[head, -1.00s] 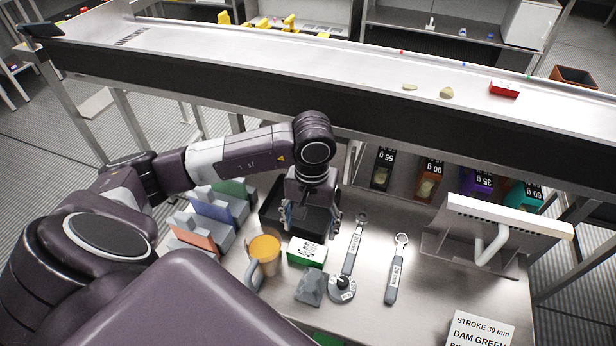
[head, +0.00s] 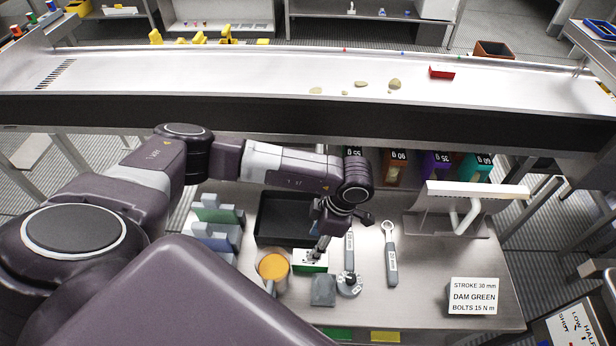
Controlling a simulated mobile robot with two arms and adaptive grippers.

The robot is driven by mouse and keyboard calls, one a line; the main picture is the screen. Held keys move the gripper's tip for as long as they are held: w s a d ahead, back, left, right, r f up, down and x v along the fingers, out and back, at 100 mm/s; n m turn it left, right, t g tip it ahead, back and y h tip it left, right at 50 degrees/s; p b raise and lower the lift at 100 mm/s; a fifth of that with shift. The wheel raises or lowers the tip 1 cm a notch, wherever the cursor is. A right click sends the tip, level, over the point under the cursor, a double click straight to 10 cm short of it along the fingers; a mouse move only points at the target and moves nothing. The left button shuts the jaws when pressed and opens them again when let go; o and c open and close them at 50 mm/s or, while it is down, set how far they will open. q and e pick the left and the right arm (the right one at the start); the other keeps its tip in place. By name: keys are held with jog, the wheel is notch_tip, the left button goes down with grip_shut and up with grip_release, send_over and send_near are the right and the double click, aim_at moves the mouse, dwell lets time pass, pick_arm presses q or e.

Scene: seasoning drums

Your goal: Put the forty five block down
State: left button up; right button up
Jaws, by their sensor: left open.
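My left gripper (head: 318,252) points down at the workbench, its jaws open, with its tips at or just above a small green and white box (head: 312,267). I cannot tell whether they touch it. A grey faceted block (head: 323,291) sits on the bench just in front of the box, clear of the gripper. No "forty five" marking is readable on any block. The gripper and wrist hide part of the box and of the black tray behind. My right gripper is not in view.
A black tray (head: 270,230) lies behind the box. An orange-topped mug (head: 273,267) stands left, near coloured upright blocks (head: 215,240). Wrenches (head: 390,255) lie right. The long trough (head: 230,85) runs behind.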

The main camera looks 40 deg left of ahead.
pick_arm(q)
jog(key=shift+f, duration=0.5)
jog(key=shift+p+x, duration=0.45)
jog(key=shift+x, duration=0.4)
jog(key=shift+d+f, duration=0.1)
jog(key=shift+f, duration=0.35)
jog(key=p+x, duration=0.1)
jog(key=x, duration=0.2)
jog(key=shift+d+f+p, duration=0.15)
jog(key=shift+d+p, duration=0.1)
jog(key=shift+p, duration=0.1)
jog(key=shift+a+f, duration=0.1)
jog(key=shift+f, duration=0.45)
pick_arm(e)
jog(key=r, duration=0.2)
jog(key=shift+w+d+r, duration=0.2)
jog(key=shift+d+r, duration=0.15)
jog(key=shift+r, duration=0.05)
pick_arm(q)
jog(key=shift+f, duration=0.1)
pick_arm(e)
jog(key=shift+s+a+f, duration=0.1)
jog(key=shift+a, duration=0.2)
pick_arm(q)
jog(key=shift+f+b, duration=0.15)
jog(key=shift+b, duration=0.15)
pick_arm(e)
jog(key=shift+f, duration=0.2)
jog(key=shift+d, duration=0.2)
